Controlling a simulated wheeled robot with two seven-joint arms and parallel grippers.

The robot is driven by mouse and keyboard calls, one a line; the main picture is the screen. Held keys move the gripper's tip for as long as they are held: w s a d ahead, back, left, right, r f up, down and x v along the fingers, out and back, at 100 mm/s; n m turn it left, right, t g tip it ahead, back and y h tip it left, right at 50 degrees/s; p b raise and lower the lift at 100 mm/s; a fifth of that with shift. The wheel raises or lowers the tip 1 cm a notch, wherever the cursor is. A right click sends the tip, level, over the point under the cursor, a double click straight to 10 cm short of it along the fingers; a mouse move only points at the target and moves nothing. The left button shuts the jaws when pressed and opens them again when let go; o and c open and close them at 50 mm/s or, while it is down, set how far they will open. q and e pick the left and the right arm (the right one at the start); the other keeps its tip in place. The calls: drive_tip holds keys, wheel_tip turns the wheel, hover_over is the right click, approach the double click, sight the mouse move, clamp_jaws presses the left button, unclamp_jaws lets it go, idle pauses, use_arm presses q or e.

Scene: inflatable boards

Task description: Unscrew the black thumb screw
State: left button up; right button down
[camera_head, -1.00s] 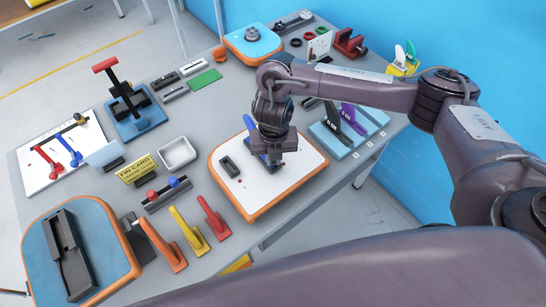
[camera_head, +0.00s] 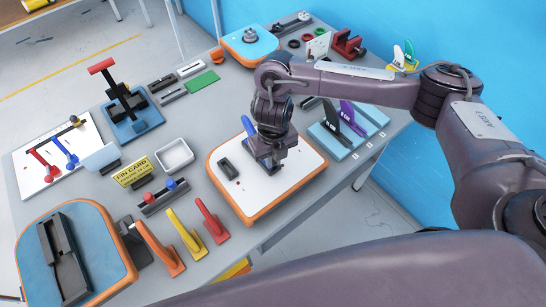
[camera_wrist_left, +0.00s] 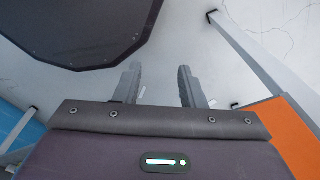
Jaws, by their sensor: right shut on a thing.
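My right gripper (camera_head: 270,163) points down at the white board with the orange rim (camera_head: 286,185). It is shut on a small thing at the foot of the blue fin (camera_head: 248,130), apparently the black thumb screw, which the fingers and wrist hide. The fin stands upright just behind the gripper. A dark slotted box (camera_head: 228,168) is on the board left of the gripper. My left gripper (camera_wrist_left: 160,78) shows in the left wrist view, with its two fingers apart and nothing between them.
Orange, yellow (camera_head: 186,230) and red fins stand left of the board's near edge. A grey rack (camera_head: 163,196) with red and blue knobs and a white tray (camera_head: 175,154) are to its left. Purple and black fins (camera_head: 352,118) stand on a light-blue base at right.

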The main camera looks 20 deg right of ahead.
drive_tip(key=shift+d+f+n+b, duration=0.1)
drive_tip(key=shift+n+b, duration=0.45)
drive_tip(key=shift+n, duration=0.65)
drive_tip(key=c, duration=1.4)
unclamp_jaws()
drive_tip(key=shift+o, duration=0.2)
drive_tip(key=shift+r+p, duration=0.35)
drive_tip(key=shift+r, duration=3.65)
drive_tip(key=shift+f, duration=0.1)
